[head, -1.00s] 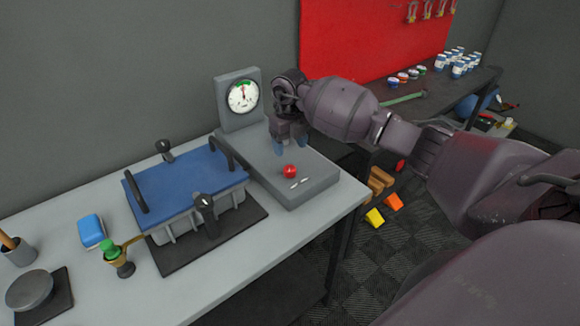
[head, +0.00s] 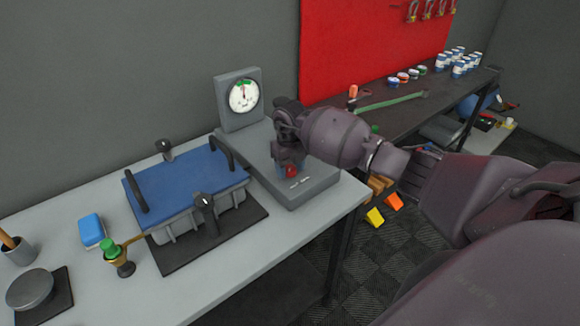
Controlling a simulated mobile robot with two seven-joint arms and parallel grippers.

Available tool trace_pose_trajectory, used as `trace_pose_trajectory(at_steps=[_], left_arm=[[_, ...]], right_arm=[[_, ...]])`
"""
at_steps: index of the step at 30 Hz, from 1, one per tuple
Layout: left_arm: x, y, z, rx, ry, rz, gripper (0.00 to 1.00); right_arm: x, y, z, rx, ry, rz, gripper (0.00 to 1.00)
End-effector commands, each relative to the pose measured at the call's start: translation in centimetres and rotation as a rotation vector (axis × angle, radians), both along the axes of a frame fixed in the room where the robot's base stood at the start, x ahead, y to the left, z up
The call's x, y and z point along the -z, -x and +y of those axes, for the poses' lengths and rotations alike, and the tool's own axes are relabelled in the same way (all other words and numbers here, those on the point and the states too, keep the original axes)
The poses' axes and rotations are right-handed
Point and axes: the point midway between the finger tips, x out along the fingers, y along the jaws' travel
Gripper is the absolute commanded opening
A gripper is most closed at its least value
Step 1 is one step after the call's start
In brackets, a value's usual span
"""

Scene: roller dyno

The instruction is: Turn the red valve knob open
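The red valve knob (head: 291,171) sits on top of the grey gauge unit (head: 318,183) at the right end of the bench. The gripper body hides the knob's upper part. I cannot tell whether the fingers touch the knob or are apart from it. The white round gauge (head: 244,95) stands upright behind, with a green band at its top. My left gripper is not in view.
A blue-lidded box (head: 187,183) with black handles and clamps stands left of the gauge unit. A blue block (head: 91,231), a green-capped brass fitting (head: 115,255) and a round grey disc (head: 30,290) are farther left. The bench front (head: 200,298) is clear.

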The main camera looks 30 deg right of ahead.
Motion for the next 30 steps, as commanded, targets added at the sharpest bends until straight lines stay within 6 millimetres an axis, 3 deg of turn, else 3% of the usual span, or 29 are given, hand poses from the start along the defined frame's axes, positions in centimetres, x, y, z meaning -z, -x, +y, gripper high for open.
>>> trace_pose_trajectory(at_steps=[1,8,20,30], left_arm=[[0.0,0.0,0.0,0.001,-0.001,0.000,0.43],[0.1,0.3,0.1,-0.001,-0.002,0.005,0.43],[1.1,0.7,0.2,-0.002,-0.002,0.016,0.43],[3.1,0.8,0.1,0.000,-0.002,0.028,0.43]], right_arm=[[0.0,0.0,0.0,0.000,0.000,0.000,0.48],[0.0,0.0,0.0,0.000,0.000,0.000,0.16],[0.0,0.0,-0.1,-0.089,0.002,-0.001,0.16],[0.2,0.0,-0.2,-0.365,0.004,0.001,0.16]])
